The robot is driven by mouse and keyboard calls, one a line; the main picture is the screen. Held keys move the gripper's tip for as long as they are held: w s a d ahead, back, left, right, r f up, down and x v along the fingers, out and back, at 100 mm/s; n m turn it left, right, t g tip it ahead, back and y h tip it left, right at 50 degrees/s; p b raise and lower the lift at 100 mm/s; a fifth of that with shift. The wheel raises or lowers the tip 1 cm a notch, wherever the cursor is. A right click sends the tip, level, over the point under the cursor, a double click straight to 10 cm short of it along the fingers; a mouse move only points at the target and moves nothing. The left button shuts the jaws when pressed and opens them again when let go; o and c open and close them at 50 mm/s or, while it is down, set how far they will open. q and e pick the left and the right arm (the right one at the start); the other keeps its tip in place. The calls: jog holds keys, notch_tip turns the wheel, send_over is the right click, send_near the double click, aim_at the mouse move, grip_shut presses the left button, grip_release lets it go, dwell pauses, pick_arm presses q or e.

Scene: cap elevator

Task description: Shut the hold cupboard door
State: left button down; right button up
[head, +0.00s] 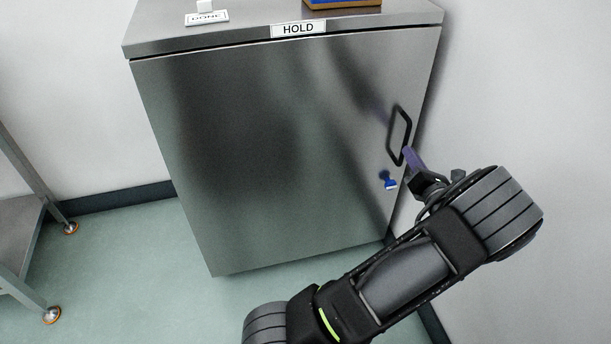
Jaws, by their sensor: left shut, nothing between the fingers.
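The hold cupboard (205,36) is a steel cabinet with a HOLD label (298,29) on its top front edge. Its door (270,150) covers the front and looks flush or nearly so; I cannot tell whether a small gap is left. A black bar handle (391,143) is on the door's right side. A small blue key-like piece (388,180) sits below it. My left gripper (408,154) is shut and empty, its purple fingertips beside the handle's lower end; contact is unclear. My right gripper is not in view.
On the cupboard top are a DONE card (207,18), a small white block (204,6) and a blue and orange box (341,4). A wall (530,90) stands close on the right. A steel rack (20,225) is at left. Floor between is clear.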

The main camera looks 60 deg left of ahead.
pick_arm(q)
jog(key=shift+w+a, duration=0.2)
jog(key=shift+a, duration=0.3)
dwell(0.6)
jog(key=shift+d, duration=0.1)
jog(key=p+v, duration=0.2)
jog(key=v, duration=0.3)
dwell(0.5)
dwell(0.5)
